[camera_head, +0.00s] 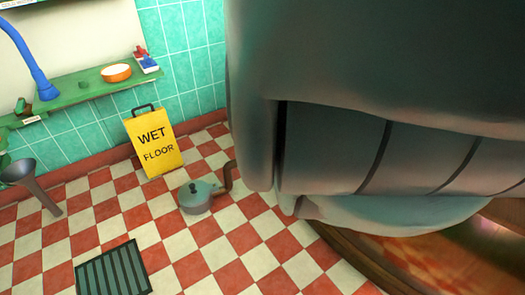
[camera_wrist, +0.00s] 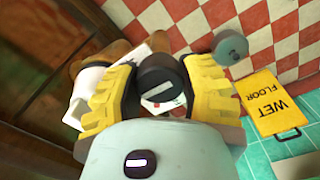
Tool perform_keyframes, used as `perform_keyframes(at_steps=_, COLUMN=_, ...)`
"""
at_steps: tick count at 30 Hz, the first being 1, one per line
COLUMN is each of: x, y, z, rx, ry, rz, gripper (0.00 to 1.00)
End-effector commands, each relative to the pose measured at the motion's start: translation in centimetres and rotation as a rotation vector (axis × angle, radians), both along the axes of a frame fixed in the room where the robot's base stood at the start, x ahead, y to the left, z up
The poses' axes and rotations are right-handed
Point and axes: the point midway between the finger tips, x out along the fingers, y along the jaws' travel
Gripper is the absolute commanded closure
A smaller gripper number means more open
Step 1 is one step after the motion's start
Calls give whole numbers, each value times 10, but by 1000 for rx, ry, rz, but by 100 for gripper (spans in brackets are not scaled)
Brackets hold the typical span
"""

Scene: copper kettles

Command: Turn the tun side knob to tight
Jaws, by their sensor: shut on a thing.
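In the head view a large grey body in front hides the knob and my gripper. Whether the knob stands at tight cannot be told.
A yellow wet-floor sign (camera_head: 153,142) stands by the green tiled wall. A green shelf (camera_head: 85,88) runs along the wall.

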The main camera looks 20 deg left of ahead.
Motion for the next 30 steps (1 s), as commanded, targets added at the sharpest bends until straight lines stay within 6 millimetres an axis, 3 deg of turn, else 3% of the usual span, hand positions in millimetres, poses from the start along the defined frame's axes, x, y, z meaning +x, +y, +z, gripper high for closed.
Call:
perform_keyframes(at_steps=9, x=0, y=-1, z=-1, rx=0, ry=0, rz=-4, gripper=95)
perform_keyframes(at_steps=10, x=0, y=-1, z=-1, rx=0, ry=0, rz=-4, gripper=55)
perform_keyframes(at_steps=18, x=0, y=0, z=-1, rx=0, ry=0, rz=-2, gripper=27)
perform_keyframes(at_steps=30, x=0, y=0, z=2, rx=0, ry=0, rz=0, gripper=25)
